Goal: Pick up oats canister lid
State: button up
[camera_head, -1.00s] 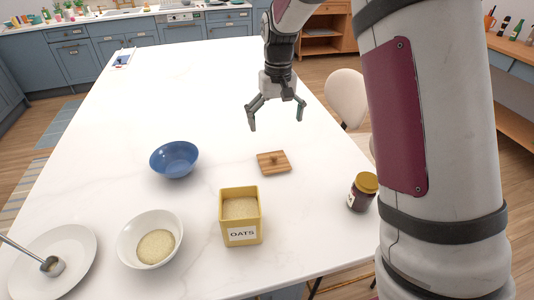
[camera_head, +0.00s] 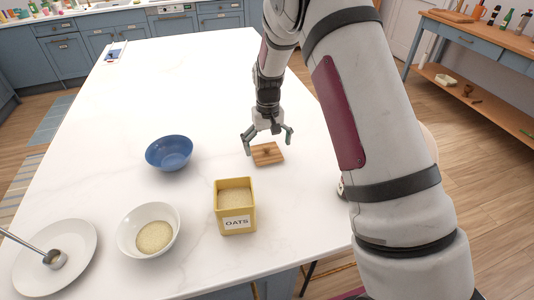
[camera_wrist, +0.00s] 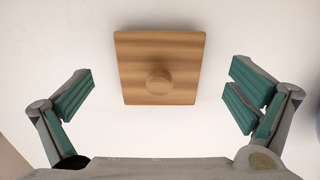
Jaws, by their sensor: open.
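The oats canister lid (camera_head: 266,156) is a square wooden board with a round knob, lying flat on the white counter. In the wrist view the lid (camera_wrist: 135,80) lies ahead, with its knob (camera_wrist: 159,80) facing me. My gripper (camera_head: 268,143) is open and empty, just above and behind the lid in the head view. In the wrist view my gripper's fingers (camera_wrist: 158,97) are spread wide on either side of the lid and apart from it. The yellow oats canister (camera_head: 235,222) stands uncovered in front of the lid, filled with oats.
A blue bowl (camera_head: 168,151) stands left of the lid. A white bowl (camera_head: 126,240) with oats and a white plate (camera_head: 85,238) with a metal scoop (camera_head: 55,259) are at the front left. The far counter is largely clear.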

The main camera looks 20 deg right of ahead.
aim_at(268, 156)
jog(key=shift+f, duration=1.5)
jog(key=shift+c, duration=0.2)
jog(key=c, duration=1.2)
jog(key=shift+o, duration=0.2)
